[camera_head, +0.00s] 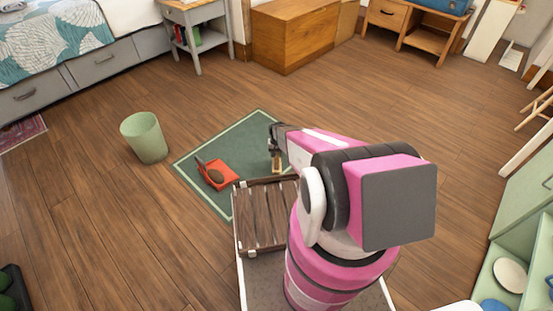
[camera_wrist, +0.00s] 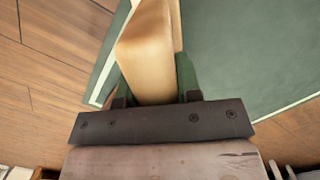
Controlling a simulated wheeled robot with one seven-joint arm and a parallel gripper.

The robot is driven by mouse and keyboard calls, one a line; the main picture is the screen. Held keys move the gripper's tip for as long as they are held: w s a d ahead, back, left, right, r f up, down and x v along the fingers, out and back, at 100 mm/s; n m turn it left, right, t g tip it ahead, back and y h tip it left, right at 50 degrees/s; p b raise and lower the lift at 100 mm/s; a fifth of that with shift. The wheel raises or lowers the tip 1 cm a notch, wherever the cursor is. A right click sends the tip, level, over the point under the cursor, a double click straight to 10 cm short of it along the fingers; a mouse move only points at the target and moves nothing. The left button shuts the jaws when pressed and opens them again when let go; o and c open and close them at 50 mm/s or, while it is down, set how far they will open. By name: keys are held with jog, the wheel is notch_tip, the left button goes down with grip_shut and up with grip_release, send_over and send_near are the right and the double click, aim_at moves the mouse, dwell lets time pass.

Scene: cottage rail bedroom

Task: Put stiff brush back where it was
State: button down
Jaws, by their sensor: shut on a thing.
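My gripper (camera_head: 276,148) is over the green mat, pointing down, and is shut on the stiff brush (camera_head: 277,167). In the wrist view the brush (camera_wrist: 148,50) shows as a pale tan wooden piece between the fingers (camera_wrist: 153,92). Its bristles cannot be made out. The brush is low over the green mat (camera_head: 255,128); I cannot tell whether it touches the mat. The mat also shows in the wrist view (camera_wrist: 250,50).
A slatted wooden crate (camera_head: 262,215) is just in front of me. A pale green bin (camera_head: 144,138) stands left of the mat. Wooden floor (camera_head: 110,220) is clear around.

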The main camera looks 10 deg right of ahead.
jog(key=shift+f, duration=1.7)
jog(key=shift+f, duration=0.1)
jog(key=c, duration=0.8)
grip_release()
jog(key=r, duration=0.8)
jog(key=w+r, duration=0.1)
jog(key=r, duration=0.3)
jog(key=shift+r, duration=0.25)
jog(key=s+r, duration=0.7)
jog(key=r, duration=0.4)
jog(key=s+r+n+t, duration=0.1)
jog(key=s+r, duration=0.6)
jog(key=r, duration=0.3)
jog(key=s+r, duration=0.7)
jog(key=r, duration=0.4)
jog(key=shift+s+r+n, duration=0.3)
jog(key=shift+s+n, duration=0.1)
